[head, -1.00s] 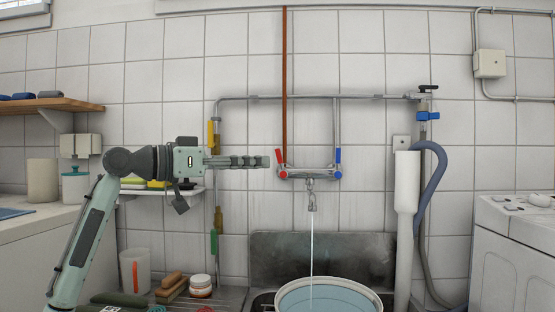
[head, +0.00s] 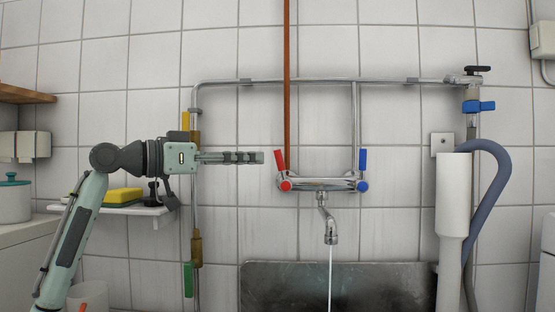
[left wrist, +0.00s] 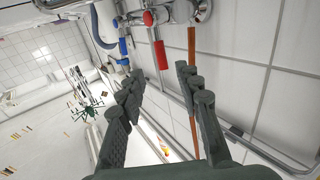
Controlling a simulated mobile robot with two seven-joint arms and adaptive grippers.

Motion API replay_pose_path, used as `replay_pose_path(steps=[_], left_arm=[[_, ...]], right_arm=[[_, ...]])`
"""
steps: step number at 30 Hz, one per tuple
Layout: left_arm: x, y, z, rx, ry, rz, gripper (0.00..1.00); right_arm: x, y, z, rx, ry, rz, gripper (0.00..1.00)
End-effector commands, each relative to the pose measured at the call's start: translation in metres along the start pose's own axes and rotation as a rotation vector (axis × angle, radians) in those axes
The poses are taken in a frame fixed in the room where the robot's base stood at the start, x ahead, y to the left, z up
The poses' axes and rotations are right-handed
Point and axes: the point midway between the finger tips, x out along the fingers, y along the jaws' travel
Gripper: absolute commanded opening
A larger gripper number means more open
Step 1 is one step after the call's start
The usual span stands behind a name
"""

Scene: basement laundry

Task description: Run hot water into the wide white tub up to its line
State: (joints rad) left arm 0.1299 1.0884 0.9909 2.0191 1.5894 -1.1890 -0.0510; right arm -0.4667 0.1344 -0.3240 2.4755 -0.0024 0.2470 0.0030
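The wall tap (head: 324,184) has a red lever (head: 280,160) on its left and a blue lever (head: 363,160) on its right; both point up. A thin stream of water (head: 330,285) falls from the spout (head: 330,232). The white tub is out of view now, below the picture. My left gripper (head: 258,157) is just left of the red lever, at its height, and seems apart from it. In the left wrist view its fingers (left wrist: 160,85) are spread and empty, with the red lever (left wrist: 160,54) beyond them. My right gripper is not in view.
A copper pipe (head: 287,75) runs up behind the red lever. A vertical pipe with a green-handled valve (head: 188,279) stands behind my left arm. A small shelf (head: 125,209) holds a yellow sponge (head: 123,195). A white standpipe with a grey-blue hose (head: 490,195) is at right.

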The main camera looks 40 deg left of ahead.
Motion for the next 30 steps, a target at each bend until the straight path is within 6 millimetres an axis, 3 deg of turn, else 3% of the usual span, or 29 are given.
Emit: replay_pose_path(steps=[5, 18, 30], left_arm=[[0.005, 0.0, -0.001, 0.002, -0.001, 0.0, 0.34], [0.068, 0.001, 0.0, 0.002, -0.004, 0.001, 0.34], [0.078, 0.0, 0.0, 0.0, 0.0, 0.0, 0.34]], right_arm=[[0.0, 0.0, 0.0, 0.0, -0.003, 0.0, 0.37], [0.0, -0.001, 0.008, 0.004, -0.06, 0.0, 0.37], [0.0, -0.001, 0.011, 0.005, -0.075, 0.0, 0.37]])
